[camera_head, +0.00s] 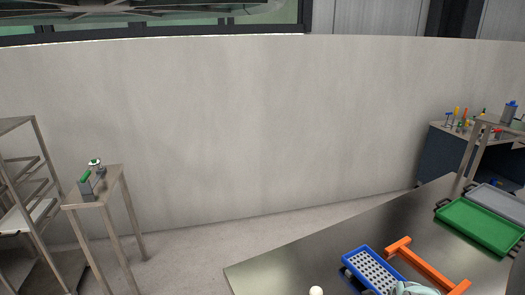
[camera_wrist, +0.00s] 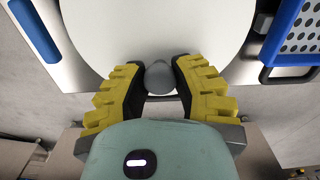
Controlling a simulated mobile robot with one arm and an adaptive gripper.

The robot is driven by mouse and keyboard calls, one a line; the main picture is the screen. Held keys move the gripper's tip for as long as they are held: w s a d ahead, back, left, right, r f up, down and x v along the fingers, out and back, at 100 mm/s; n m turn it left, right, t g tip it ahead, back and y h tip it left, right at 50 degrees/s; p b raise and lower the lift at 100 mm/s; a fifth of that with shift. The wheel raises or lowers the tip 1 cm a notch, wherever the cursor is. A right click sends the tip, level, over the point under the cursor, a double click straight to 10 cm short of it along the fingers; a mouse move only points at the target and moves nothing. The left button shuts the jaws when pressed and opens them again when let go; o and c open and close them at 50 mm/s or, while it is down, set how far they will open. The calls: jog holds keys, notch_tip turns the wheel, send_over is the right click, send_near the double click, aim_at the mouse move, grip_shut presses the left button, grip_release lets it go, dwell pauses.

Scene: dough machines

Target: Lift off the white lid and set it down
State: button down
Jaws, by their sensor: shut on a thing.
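The white lid (camera_wrist: 160,30) is a large pale disc filling the top middle of the wrist view, with a rounded grey knob (camera_wrist: 159,77) near its lower edge. My gripper (camera_wrist: 159,82) has its yellow ridged fingers on either side of the knob, shut on it. What lies under the lid is hidden, and I cannot tell whether the lid is raised.
A blue perforated tray (camera_head: 372,270) lies on the steel table (camera_head: 310,268), beside an orange H-shaped frame (camera_head: 428,267). A green tray (camera_head: 480,228) and a grey tray (camera_head: 497,204) are farther right. The table's middle is clear. A small stand (camera_head: 100,186) is at left.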

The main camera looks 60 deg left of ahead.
jog(key=shift+r+p, duration=2.05)
jog(key=shift+r, duration=1.3)
